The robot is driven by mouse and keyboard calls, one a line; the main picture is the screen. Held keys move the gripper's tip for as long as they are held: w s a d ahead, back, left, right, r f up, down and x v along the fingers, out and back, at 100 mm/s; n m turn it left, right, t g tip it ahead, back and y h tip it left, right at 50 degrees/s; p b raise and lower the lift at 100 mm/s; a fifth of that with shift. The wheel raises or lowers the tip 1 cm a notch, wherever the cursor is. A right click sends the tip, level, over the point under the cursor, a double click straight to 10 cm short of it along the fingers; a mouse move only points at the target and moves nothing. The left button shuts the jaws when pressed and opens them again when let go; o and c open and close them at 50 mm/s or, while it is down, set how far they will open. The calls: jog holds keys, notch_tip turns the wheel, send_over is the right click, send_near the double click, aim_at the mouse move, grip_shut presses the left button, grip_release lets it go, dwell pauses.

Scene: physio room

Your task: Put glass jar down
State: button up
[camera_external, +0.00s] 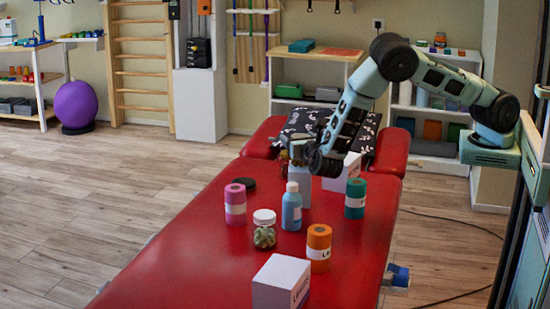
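A glass jar (264,236) with a white lid and greenish contents stands upright on the red treatment table (195,260), near its middle. My gripper (297,158) is farther back, above the table beyond the blue bottle, and apart from this jar. Its fingers are small and partly hidden by my wrist.
Around the jar stand a pink can (235,206), a blue bottle (291,211), an orange can (318,250), a green can (355,196) and a white box (281,283). A dark disc (245,184) lies behind. The table's left front is clear. A patterned pillow (310,128) lies at the far end.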

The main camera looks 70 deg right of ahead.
jog(key=shift+r, duration=0.2)
jog(key=b+v, duration=0.2)
jog(key=v, duration=1)
jog(key=s+d+r+m+g+y, duration=0.15)
jog(key=s+m+g+y, duration=0.6)
jog(key=s, duration=0.85)
jog(key=s+a+r+m+g+y, duration=0.1)
jog(key=s+a+r+m+y, duration=0.1)
jog(key=s, duration=0.6)
jog(key=s+a+r+m+g+y, duration=0.2)
jog(key=s+a+m+y, duration=0.3)
jog(key=s+m, duration=0.3)
jog(key=shift+s+r+y, duration=0.35)
jog(key=shift+s+r, duration=0.1)
jog(key=shift+s, duration=0.2)
